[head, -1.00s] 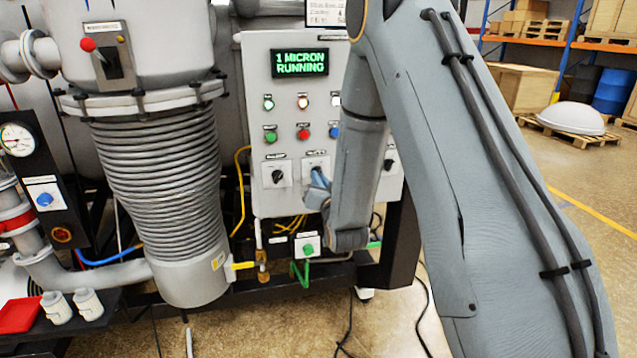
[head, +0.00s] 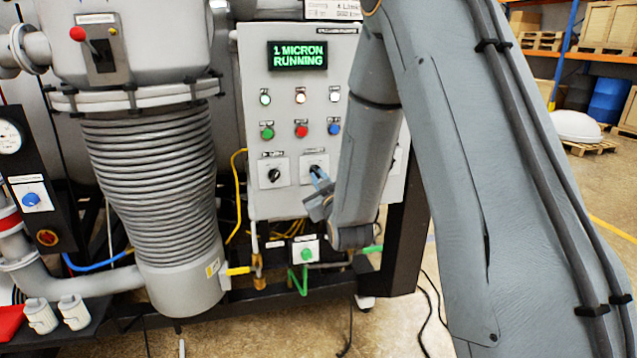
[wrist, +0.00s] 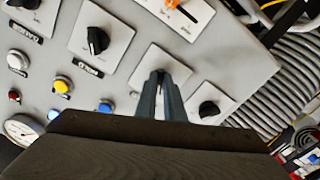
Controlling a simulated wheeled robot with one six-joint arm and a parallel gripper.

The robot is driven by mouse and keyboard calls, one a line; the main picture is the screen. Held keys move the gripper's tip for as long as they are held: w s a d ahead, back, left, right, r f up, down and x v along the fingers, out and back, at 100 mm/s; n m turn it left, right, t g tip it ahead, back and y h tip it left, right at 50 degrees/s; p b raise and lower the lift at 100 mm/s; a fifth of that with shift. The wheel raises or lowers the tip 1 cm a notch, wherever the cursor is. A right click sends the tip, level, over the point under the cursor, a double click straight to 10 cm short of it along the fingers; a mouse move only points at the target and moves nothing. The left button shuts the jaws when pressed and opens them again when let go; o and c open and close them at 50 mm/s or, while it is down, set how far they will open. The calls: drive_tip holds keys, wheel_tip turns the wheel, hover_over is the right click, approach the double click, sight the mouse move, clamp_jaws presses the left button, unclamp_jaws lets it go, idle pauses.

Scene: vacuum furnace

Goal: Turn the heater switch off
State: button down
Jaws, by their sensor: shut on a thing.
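The grey control panel (head: 262,110) carries a row of black rotary switches on white plates. My gripper (head: 317,174) reaches the middle switch plate (head: 307,163) and is shut on its knob. In the wrist view the two fingers (wrist: 160,80) close over the middle of that plate (wrist: 147,68), and they hide most of the knob. The left switch (head: 274,175) is free, and it also shows in the wrist view (wrist: 208,108). The right switch (wrist: 96,40) is also free; my arm partly covers its plate in the head view. The switch labels are too small to read.
A green display (head: 298,55) reads "1 MICRON RUNNING". Coloured buttons, including a red one (head: 301,131), sit above the switches. A box with a green button (head: 306,254) is below the panel. The ribbed bellows (head: 150,180) stands to the left, with a yellow hose between.

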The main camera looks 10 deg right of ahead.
drive_tip(key=shift+n, duration=0.5)
drive_tip(key=c, duration=1.9)
unclamp_jaws()
drive_tip(key=shift+o, duration=0.2)
drive_tip(key=shift+s, duration=0.1)
drive_tip(key=s+b, duration=0.2)
drive_tip(key=s, duration=0.5)
drive_tip(key=shift+s, duration=0.35)
